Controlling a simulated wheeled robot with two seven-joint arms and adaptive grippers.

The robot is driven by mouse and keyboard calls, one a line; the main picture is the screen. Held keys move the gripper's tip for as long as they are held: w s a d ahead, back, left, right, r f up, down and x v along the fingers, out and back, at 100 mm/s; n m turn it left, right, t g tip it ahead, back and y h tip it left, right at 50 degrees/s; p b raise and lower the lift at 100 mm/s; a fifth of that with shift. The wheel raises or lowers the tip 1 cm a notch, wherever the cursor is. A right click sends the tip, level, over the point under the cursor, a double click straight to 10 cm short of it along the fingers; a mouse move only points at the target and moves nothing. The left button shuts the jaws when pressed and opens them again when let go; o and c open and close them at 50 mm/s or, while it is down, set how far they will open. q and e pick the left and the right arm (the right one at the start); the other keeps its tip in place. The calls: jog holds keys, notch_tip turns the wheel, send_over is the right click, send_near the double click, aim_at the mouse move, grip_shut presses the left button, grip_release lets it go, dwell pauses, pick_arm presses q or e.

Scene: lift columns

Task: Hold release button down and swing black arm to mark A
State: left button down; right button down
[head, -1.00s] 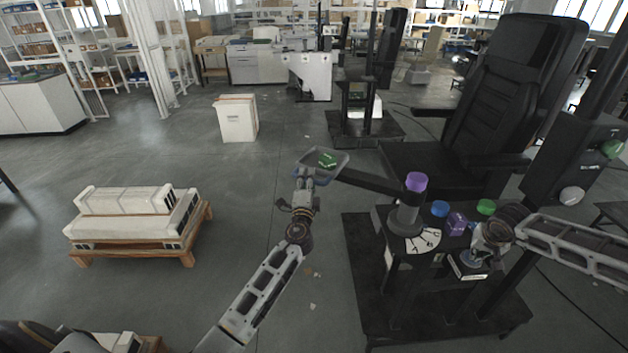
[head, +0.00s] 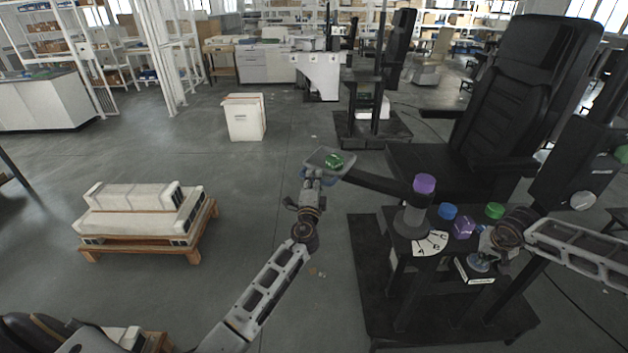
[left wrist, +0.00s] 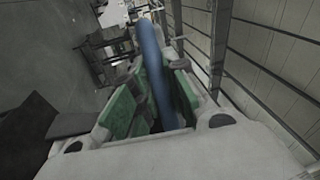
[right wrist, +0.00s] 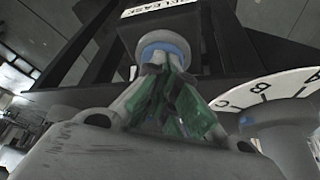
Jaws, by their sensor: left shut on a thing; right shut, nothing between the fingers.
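The white lettered dial (head: 430,243) with A, B and C lies at the post's front and also shows in the right wrist view (right wrist: 285,92). I cannot tell how far the button is pressed.
Blue (head: 447,211), green (head: 495,210) and purple (head: 464,228) things stand near the dial. A black chair (head: 510,110) is behind. A pallet with white boxes (head: 140,215) stands left.

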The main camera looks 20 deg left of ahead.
aim_at(321, 164)
pick_arm(q)
jog(key=shift+w+a+m+t+h, duration=0.15)
jog(key=shift+w+m+h, duration=0.35)
jog(key=shift+w, duration=0.55)
jog(key=shift+w+a+m+t+h, duration=0.1)
jog(key=shift+w+m+t+h, duration=0.1)
jog(key=shift+w+h, duration=0.7)
jog(key=shift+w+m+h, duration=0.45)
jog(key=shift+w+h, duration=0.25)
jog(key=shift+w, duration=0.65)
jog(key=shift+w+m+h, duration=0.45)
jog(key=shift+w+h, duration=0.25)
jog(key=shift+w, duration=0.6)
jog(key=c, duration=1.4)
grip_release()
jog(key=shift+a, duration=0.1)
jog(key=shift+s+f, duration=0.1)
jog(key=shift+s, duration=0.05)
jog(key=shift+s+f, duration=0.3)
jog(key=shift+s, duration=1.65)
jog(key=shift+s+f, duration=0.35)
jog(key=shift+s, duration=1.55)
jog(key=shift+s+f, duration=0.3)
jog(key=shift+s, duration=1.65)
